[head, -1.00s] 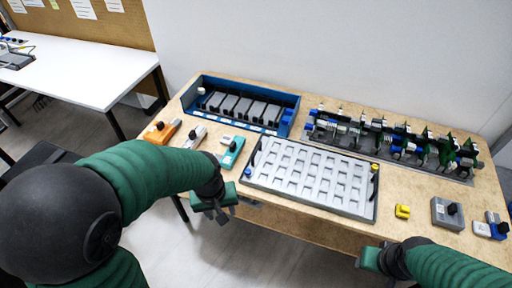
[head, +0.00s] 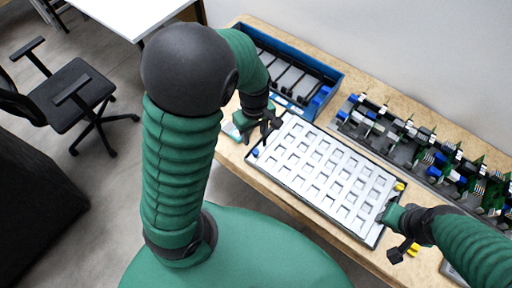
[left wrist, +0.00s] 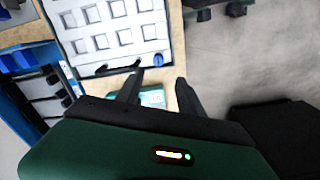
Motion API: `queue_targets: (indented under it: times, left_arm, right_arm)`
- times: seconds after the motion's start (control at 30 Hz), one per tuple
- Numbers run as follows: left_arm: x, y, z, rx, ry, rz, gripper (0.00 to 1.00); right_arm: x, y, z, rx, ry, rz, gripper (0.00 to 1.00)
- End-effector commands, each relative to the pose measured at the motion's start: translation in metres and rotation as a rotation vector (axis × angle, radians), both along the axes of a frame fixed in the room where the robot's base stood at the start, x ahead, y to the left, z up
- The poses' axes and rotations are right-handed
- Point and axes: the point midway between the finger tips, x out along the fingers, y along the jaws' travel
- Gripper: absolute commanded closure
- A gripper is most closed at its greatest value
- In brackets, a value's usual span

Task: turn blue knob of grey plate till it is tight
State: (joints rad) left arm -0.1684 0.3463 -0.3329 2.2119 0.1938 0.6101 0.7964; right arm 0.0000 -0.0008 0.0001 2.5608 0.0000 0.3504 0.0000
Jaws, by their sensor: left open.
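The grey plate (head: 312,170) lies on the wooden table, with rows of square recesses; it also fills the top of the left wrist view (left wrist: 84,30). Its blue knob (head: 256,152) is at the near left corner and shows in the left wrist view (left wrist: 158,60) just beyond the fingertips. My left gripper (head: 267,134) is open and empty above that corner; in the left wrist view its fingers (left wrist: 160,88) point towards the knob, apart from it. My right gripper (head: 390,232) is by the plate's right end; its jaws are unclear.
A yellow knob (head: 400,187) is at the plate's right corner. A blue crate (head: 335,75) with dark modules stands behind left. A rack of circuit boards (head: 410,150) stands behind right. A teal part (head: 229,131) lies by my left gripper, partly hidden.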

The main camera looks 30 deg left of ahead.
Motion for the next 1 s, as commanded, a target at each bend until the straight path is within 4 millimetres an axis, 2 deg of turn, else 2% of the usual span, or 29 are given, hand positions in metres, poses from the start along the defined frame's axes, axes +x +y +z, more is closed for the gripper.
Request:
queue_targets:
  times: [0.03, 0.2, 0.4, 0.53, 0.77, 1.0]
  left_arm:
    - [-0.001, 0.000, -0.017, 0.000, 0.006, 0.001, 0.55]
    - [-0.001, 0.000, -0.062, 0.000, 0.007, 0.002, 0.55]
    - [-0.001, 0.000, -0.098, 0.000, 0.002, 0.000, 0.55]
    - [0.000, 0.000, -0.106, 0.000, 0.000, -0.001, 0.55]
    - [0.000, 0.000, -0.107, 0.000, -0.001, -0.002, 0.55]
    - [0.000, 0.000, -0.107, 0.000, -0.001, -0.002, 0.84]
  right_arm:
    - [0.000, 0.000, -0.006, 0.000, 0.000, 0.000, 0.64]
    - [0.000, 0.000, -0.014, 0.000, 0.000, 0.000, 0.64]
    - [0.000, 0.000, -0.020, 0.000, -0.001, 0.000, 0.64]
    - [0.000, 0.000, -0.020, 0.000, 0.000, 0.000, 0.64]
    - [0.000, 0.000, -0.020, 0.000, 0.000, 0.000, 0.64]
    - [0.000, 0.000, -0.020, 0.000, 0.000, 0.000, 0.64]
